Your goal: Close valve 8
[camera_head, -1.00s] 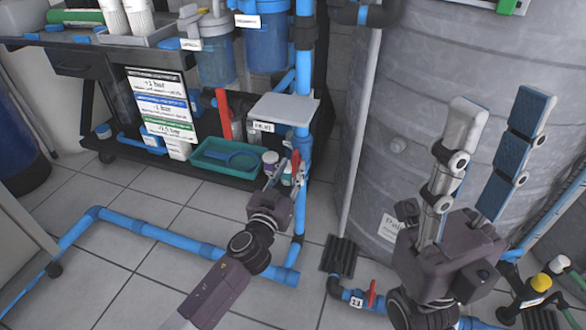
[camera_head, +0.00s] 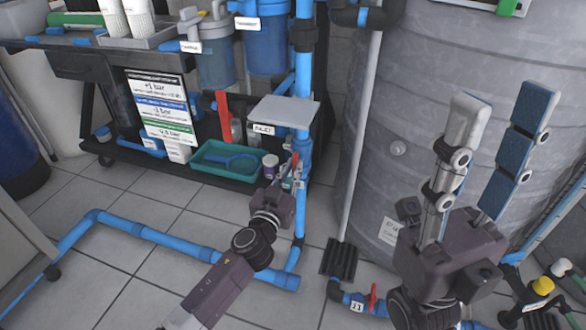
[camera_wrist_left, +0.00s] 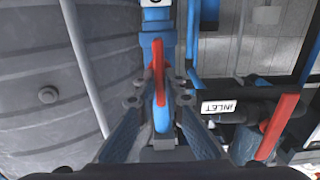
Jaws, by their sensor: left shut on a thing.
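A valve with a red handle sits on the vertical blue pipe (camera_head: 303,120), low in the middle of the head view. Its handle (camera_wrist_left: 158,62) stands lengthwise along the pipe in the left wrist view. My left gripper (camera_head: 294,172) is at this valve. In the left wrist view (camera_wrist_left: 158,105) its fingers are shut on the valve handle from both sides. A white tag (camera_wrist_left: 155,3) at the top edge is cut off, so I cannot read its number. My right gripper (camera_head: 497,110) points upward, open and empty, in front of the grey tank.
The large grey tank (camera_head: 420,90) stands close on the right. A teal tray (camera_head: 212,150) lies on the cart's lower shelf. Blue floor pipes (camera_head: 170,240) cross the tiles.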

